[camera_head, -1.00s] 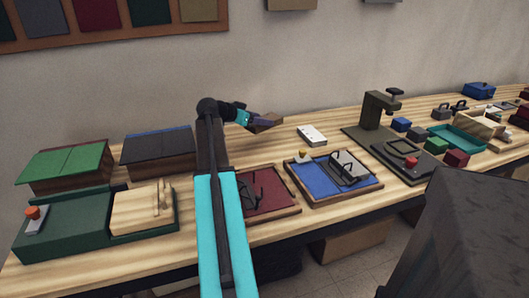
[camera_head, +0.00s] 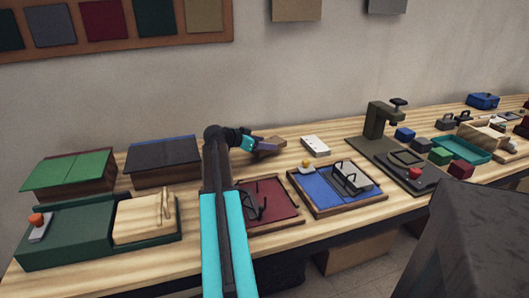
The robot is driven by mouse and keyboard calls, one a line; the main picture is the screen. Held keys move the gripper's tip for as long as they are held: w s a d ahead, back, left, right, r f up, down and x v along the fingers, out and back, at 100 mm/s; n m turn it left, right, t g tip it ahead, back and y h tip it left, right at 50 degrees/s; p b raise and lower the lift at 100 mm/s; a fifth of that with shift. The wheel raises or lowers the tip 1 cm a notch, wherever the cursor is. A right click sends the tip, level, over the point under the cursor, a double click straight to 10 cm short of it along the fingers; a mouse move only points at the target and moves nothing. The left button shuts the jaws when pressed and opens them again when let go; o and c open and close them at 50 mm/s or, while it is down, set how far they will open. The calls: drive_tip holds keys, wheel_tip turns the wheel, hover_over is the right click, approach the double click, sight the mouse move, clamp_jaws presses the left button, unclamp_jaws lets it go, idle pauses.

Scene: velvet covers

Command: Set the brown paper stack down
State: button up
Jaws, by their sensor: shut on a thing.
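The brown paper stack (camera_head: 271,145) is at the end of my arm, behind the red velvet tray and left of a white block. My gripper (camera_head: 262,146) is shut on it, with the dark fingers covering its near left part. The stack is low, at or just above the wooden table (camera_head: 312,243). I cannot tell whether its underside touches the wood.
A red tray (camera_head: 284,205) and a blue tray (camera_head: 308,188) lie in front of the stack. A white block (camera_head: 315,146) is to its right, and a dark press (camera_head: 378,122) stands further right. Green (camera_head: 72,172) and dark-blue-topped stacks (camera_head: 163,160) are to the left. Bare wood surrounds the stack.

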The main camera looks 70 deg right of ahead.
idle(0.3)
drive_tip(key=shift+f, duration=1.8)
drive_tip(key=shift+f, duration=0.15)
drive_tip(key=o, duration=1.2)
drive_tip(key=v, duration=0.7)
drive_tip(key=shift+a+r, duration=0.2)
drive_tip(key=shift+a, duration=0.05)
drive_tip(key=shift+w, duration=0.1)
drive_tip(key=shift+r, duration=0.1)
